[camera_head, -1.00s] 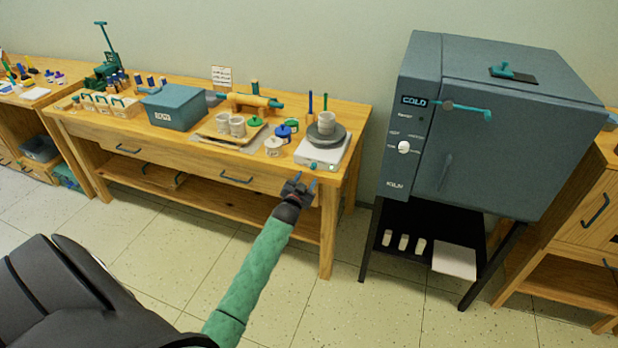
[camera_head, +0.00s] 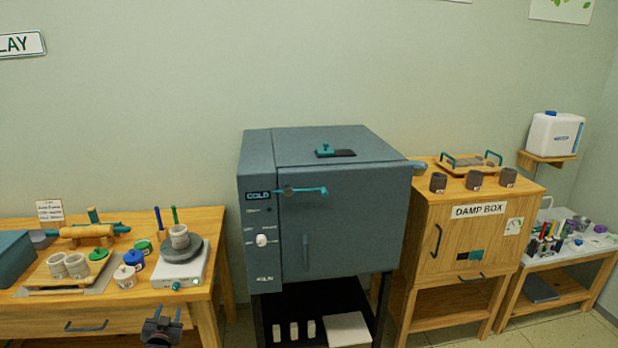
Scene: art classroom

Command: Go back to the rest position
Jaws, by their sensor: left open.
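My left gripper (camera_head: 163,322) shows at the bottom left of the head view, in front of the wooden table's front edge. It is open, with nothing seen between its fingers. Its arm below is out of the picture. My right gripper is not in view.
The wooden clay table (camera_head: 212,270) bears a wheel with a cup (camera_head: 179,237), jars and a tray. Right of it stand the grey kiln (camera_head: 345,220) on a black stand, the damp box cabinet (camera_head: 470,240) and a white-topped table (camera_head: 592,246). The kiln door is shut.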

